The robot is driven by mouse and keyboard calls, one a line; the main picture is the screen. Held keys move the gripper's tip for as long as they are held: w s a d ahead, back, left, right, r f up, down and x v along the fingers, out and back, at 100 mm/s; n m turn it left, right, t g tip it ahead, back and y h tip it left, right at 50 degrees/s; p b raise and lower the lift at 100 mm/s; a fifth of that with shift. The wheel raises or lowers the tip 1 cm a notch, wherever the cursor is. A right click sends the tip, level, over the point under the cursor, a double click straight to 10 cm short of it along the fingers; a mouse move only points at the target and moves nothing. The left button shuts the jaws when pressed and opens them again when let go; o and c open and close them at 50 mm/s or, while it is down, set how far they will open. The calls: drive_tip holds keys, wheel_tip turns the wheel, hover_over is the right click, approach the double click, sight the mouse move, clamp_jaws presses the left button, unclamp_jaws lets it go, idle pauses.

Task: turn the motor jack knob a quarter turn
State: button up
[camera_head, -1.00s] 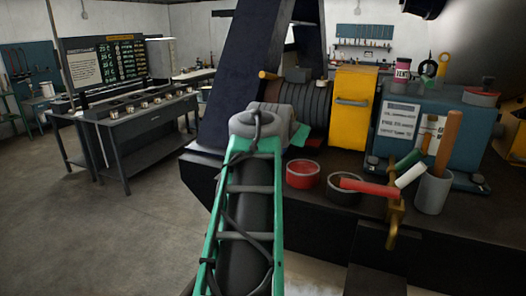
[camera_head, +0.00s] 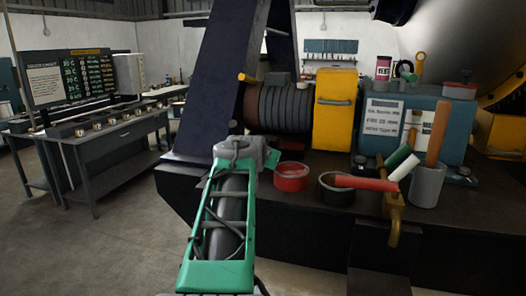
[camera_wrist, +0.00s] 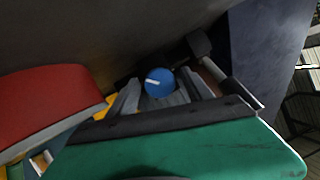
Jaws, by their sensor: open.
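A round blue knob (camera_wrist: 158,82) with a white stripe shows in the wrist view, ahead of my gripper (camera_wrist: 161,97). The grey fingers are apart, and the knob appears in the gap between them. I cannot tell how far beyond the fingertips it lies, and no contact is clear. The white stripe lies nearly level in that view. In the head view my green and grey arm reaches toward the bench edge, left of the red bowl. The fingers and the blue knob are hidden or cannot be made out there.
A red bowl (camera_head: 291,178), a dark bowl (camera_head: 336,190) and a grey cup of tools (camera_head: 427,186) stand along the dark bench front. Behind are a ribbed drum (camera_head: 284,108), a yellow block (camera_head: 335,110) and a blue box (camera_head: 452,120). Open floor (camera_head: 110,245) lies left.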

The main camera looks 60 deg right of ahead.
drive_tip(key=shift+w+d+f, duration=0.1)
drive_tip(key=shift+d, duration=0.1)
drive_tip(key=shift+c, duration=0.6)
clamp_jaws()
